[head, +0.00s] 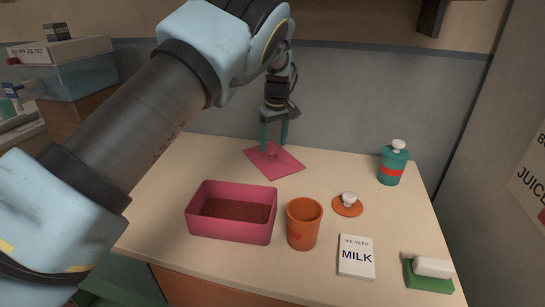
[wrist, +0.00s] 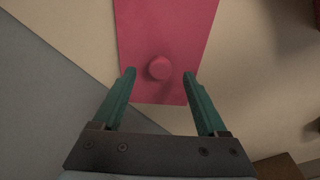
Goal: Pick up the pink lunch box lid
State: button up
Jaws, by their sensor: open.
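The pink lunch box lid (head: 287,165) lies flat at the back of the counter, with a round knob on top. In the wrist view the lid (wrist: 165,35) runs up from between the fingers, and its knob (wrist: 159,68) is just beyond the fingertips, roughly centred between them. My gripper (head: 272,145) is open and empty above the lid, pointing down; its green fingers also show in the wrist view (wrist: 159,78). The pink lunch box (head: 232,228) stands open in front, with a reddish-brown inside.
An orange cup (head: 304,226) stands right of the box. An orange lid with a pale knob (head: 347,206), a MILK note (head: 356,258), a teal bottle (head: 391,166) and a green sponge-like block with a white top (head: 428,275) are farther right. The wall is close behind the lid.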

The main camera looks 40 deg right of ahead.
aim_at(273, 156)
jog(key=shift+w+f, duration=0.15)
jog(key=shift+f, duration=1)
grip_shut()
